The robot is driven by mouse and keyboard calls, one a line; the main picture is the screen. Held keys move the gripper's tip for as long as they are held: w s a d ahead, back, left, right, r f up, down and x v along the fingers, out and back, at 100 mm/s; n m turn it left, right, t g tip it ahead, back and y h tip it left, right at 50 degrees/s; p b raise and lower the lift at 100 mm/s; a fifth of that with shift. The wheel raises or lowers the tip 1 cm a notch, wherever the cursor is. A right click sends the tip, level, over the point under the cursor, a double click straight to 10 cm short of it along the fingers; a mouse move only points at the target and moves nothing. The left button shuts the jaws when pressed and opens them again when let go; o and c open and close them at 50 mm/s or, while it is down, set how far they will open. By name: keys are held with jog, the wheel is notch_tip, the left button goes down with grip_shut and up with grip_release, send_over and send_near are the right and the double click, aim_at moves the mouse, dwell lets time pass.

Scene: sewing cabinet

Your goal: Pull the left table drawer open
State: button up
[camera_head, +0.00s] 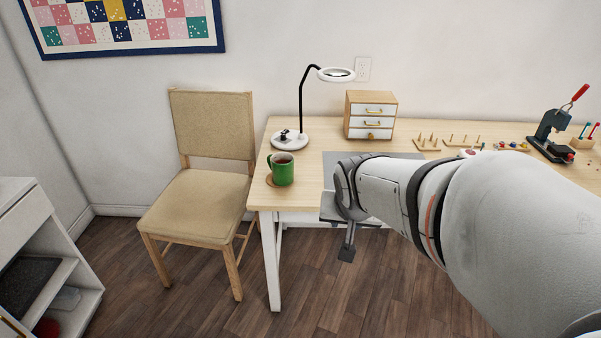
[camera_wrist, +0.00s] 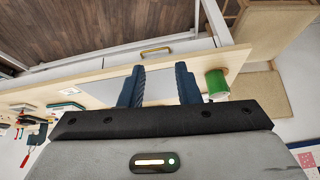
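The left table drawer (camera_wrist: 185,47) has a white front with a brass handle (camera_wrist: 156,50) in the wrist view, under the wooden table edge. It looks shut. My gripper (camera_wrist: 159,78) is open, with two dark blue fingers spread apart and nothing between them. The handle lies beyond the fingertips, roughly in line with the gap and apart from them. In the head view, my gripper (camera_head: 347,248) hangs at the table's front edge, and my arm hides most of the drawer fronts and the handle.
A green mug (camera_head: 282,169) stands on a coaster at the table's (camera_head: 305,158) left front corner, close to one finger in the wrist view. A ring lamp (camera_head: 290,139) and small drawer box (camera_head: 370,116) stand behind. A chair (camera_head: 205,180) is left; the floor in front is clear.

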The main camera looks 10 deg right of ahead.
jog(key=w+d+f+m+t+y+b, duration=0.1)
jog(key=w+d+f+m+t+b, duration=0.25)
jog(key=w+d+f+b, duration=0.35)
jog(key=w+d+f+m+t+y+b, duration=0.25)
jog(key=w+f+m+b, duration=0.25)
jog(key=f+b, duration=0.5)
jog(key=w+d+f+m+t+b, duration=0.4)
jog(key=w+d+f+m+b, duration=0.15)
jog(key=f, duration=0.55)
jog(key=a+b+x, duration=0.1)
jog(key=b+x, duration=0.2)
jog(key=x, duration=0.5)
jog(key=shift+w+n, duration=0.3)
jog(key=shift+n, duration=0.1)
grip_shut()
